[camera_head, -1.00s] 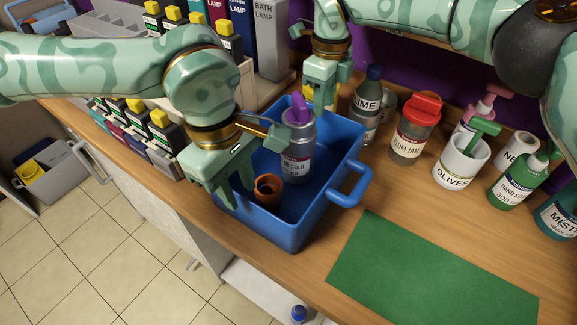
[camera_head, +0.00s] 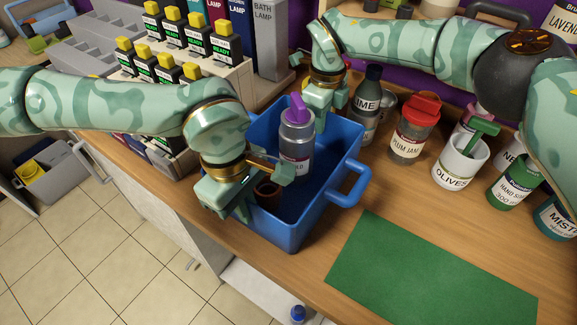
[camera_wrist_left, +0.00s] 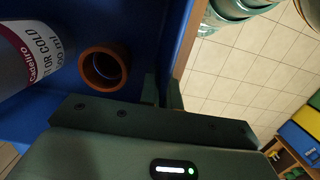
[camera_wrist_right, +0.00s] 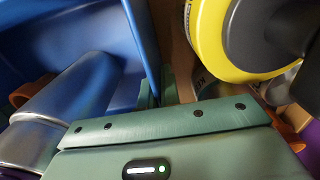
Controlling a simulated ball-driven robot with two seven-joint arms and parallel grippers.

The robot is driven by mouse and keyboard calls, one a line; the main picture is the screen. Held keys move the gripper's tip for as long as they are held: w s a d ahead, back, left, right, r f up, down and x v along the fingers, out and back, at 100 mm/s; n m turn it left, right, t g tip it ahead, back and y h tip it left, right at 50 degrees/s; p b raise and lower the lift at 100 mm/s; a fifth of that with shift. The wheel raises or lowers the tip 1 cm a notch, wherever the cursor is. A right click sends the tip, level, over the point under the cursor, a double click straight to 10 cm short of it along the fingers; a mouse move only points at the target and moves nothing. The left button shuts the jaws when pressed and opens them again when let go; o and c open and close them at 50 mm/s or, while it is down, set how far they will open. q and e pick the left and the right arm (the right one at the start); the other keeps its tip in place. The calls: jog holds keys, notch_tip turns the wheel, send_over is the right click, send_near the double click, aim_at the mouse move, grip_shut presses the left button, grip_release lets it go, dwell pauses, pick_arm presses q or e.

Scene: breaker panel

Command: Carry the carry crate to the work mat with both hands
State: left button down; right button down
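The blue carry crate (camera_head: 326,186) stands on the wooden counter, left of the green work mat (camera_head: 430,270). It holds a grey bottle (camera_head: 297,145) with a purple cap and a small brown cup (camera_head: 267,193). My left gripper (camera_head: 240,210) is at the crate's near wall, with the fingers (camera_wrist_left: 162,92) on both sides of it, close together. My right gripper (camera_head: 323,108) is at the far wall, its fingers (camera_wrist_right: 159,90) also close together around the wall. Both appear shut on the crate. The fingertips are partly hidden in the head view.
Behind the crate stand a dark lime bottle (camera_head: 366,103) and a red-lidded jam jar (camera_head: 414,128). An olives pot (camera_head: 461,162) and a green soap bottle (camera_head: 515,182) are further right. A rack of yellow-topped blocks (camera_head: 180,45) is left. The mat is clear.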

pick_arm(q)
jog(key=shift+r, duration=0.1)
pick_arm(e)
jog(key=shift+r, duration=0.1)
